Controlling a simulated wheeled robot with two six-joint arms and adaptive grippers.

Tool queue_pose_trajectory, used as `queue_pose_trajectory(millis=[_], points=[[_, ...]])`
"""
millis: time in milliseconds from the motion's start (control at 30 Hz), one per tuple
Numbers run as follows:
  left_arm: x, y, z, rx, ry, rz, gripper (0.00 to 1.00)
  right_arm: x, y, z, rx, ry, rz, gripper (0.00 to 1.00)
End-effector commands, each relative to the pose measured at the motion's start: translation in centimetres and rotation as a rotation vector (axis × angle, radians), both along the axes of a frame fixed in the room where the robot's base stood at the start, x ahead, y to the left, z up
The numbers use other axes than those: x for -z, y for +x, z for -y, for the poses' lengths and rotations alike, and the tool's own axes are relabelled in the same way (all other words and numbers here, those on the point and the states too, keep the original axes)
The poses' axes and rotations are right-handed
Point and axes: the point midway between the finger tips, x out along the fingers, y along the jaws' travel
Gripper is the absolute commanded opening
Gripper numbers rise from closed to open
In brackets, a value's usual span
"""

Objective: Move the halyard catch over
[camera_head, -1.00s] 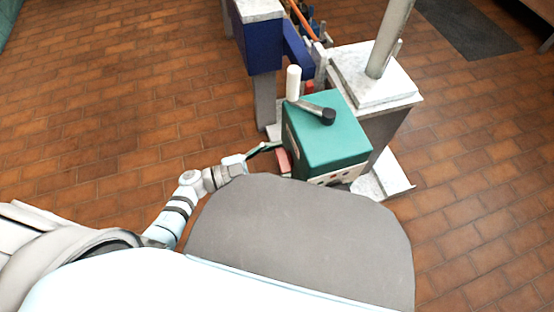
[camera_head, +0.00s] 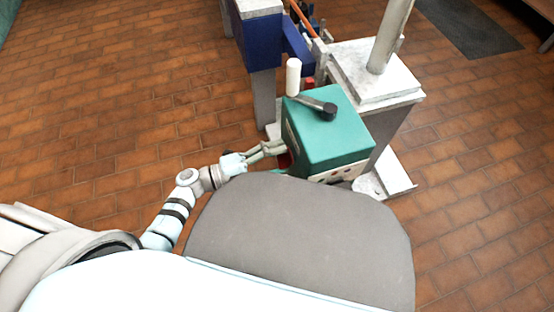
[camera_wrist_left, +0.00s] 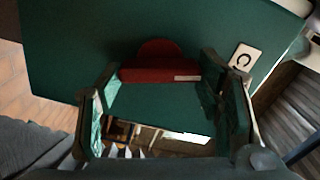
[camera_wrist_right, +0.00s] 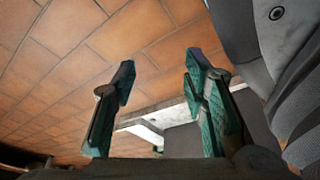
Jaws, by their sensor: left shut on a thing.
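The halyard catch looks to be the red piece (camera_wrist_left: 160,68) on the side of the green box (camera_wrist_left: 75,45) in the left wrist view. It has a rounded top and a small pale label. In the head view only a little dark red (camera_head: 285,160) shows beside the green box (camera_head: 325,135). My right gripper (camera_wrist_right: 162,75) is open and empty above the tiled floor in the right wrist view. It is not visible in the head view.
A crank with a black hub (camera_head: 328,111) and white handle (camera_head: 293,77) sits on the box top. A white-grey plinth (camera_head: 375,75) with a mast (camera_head: 390,35) stands behind. A blue post (camera_head: 258,40) is at the back left. The brick floor (camera_head: 110,100) at left is clear.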

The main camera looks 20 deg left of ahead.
Motion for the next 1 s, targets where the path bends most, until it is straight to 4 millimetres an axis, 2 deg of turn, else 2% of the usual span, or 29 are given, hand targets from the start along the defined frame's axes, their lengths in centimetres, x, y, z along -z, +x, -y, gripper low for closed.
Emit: queue_pose_trajectory(millis=[400,1000], points=[[0.3,-0.1,0.0,0.000,0.146,0.227,0.32,-0.6,1.7,-0.3,-0.004,0.006,0.014,0.40],[0.2,-0.1,0.0,0.000,0.185,0.286,0.32,-1.1,2.2,-0.4,-0.010,0.005,0.012,0.40]])
